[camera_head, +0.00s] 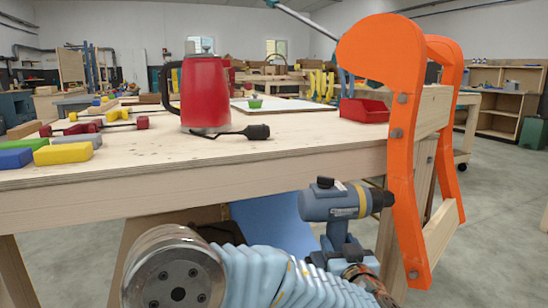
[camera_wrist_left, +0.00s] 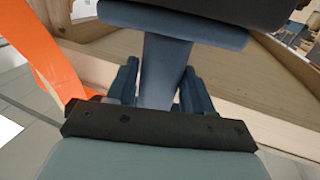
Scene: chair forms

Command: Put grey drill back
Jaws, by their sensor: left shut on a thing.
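The grey-blue drill (camera_head: 335,204) is in front of the workbench's front edge, below the level of its top, with its black chuck pointing right. A yellow band circles it near the chuck. My left gripper (camera_head: 345,258) is around the drill's handle and shut on it. In the left wrist view the drill's handle (camera_wrist_left: 164,72) stands between the two dark blue fingers of the left gripper (camera_wrist_left: 160,88). The drill's lower end is partly hidden by the gripper. My right gripper is in neither view.
An orange chair form (camera_head: 400,130) stands at the bench's right end, close to the chuck. The wooden workbench (camera_head: 300,155) bears a red jug (camera_head: 205,95), a black tool (camera_head: 240,132), a red bin (camera_head: 364,110) and coloured blocks (camera_head: 63,153). Open floor lies to the right.

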